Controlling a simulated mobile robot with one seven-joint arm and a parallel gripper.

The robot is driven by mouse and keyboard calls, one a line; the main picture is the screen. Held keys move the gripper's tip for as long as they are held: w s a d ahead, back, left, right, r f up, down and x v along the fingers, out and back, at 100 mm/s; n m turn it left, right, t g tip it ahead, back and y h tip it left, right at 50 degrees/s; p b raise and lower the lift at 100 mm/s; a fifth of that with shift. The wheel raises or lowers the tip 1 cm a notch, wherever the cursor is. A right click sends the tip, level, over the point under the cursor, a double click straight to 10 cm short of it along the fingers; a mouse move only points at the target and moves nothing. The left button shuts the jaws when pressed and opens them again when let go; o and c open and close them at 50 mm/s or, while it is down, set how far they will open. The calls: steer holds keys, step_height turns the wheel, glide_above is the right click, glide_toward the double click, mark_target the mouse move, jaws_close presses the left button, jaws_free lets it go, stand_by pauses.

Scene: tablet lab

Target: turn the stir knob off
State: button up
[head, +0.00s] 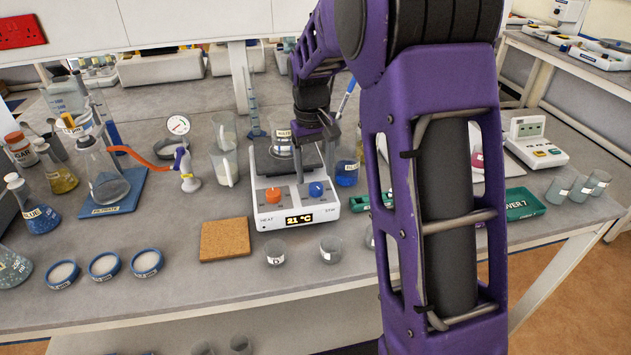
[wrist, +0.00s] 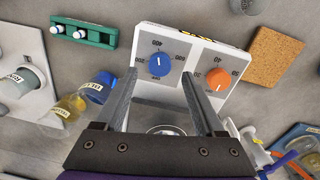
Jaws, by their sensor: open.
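The white hotplate stirrer (head: 296,213) stands on the bench, with a display reading 21 °C. Its blue stir knob (head: 316,189) is on the right of the front panel and the orange heat knob (head: 273,194) on the left. In the wrist view the blue stir knob (wrist: 157,60) lies just beyond and between my fingertips, with a numbered scale around it. My gripper (wrist: 162,76) is open and empty, its fingers pointing at the panel. Contact with the knob is not visible. The orange knob also shows in the wrist view (wrist: 218,79), right of the right finger.
A labelled beaker (head: 283,142) stands on the hotplate behind the panel, close to my gripper. A beaker of blue liquid (head: 347,173) stands to the right. A cork mat (head: 225,239) and small beakers (head: 275,253) lie in front. A green rack (wrist: 84,31) is nearby.

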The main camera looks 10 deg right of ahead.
mark_target(316, 186)
steer(key=shift+f, duration=1.9)
jaws_close()
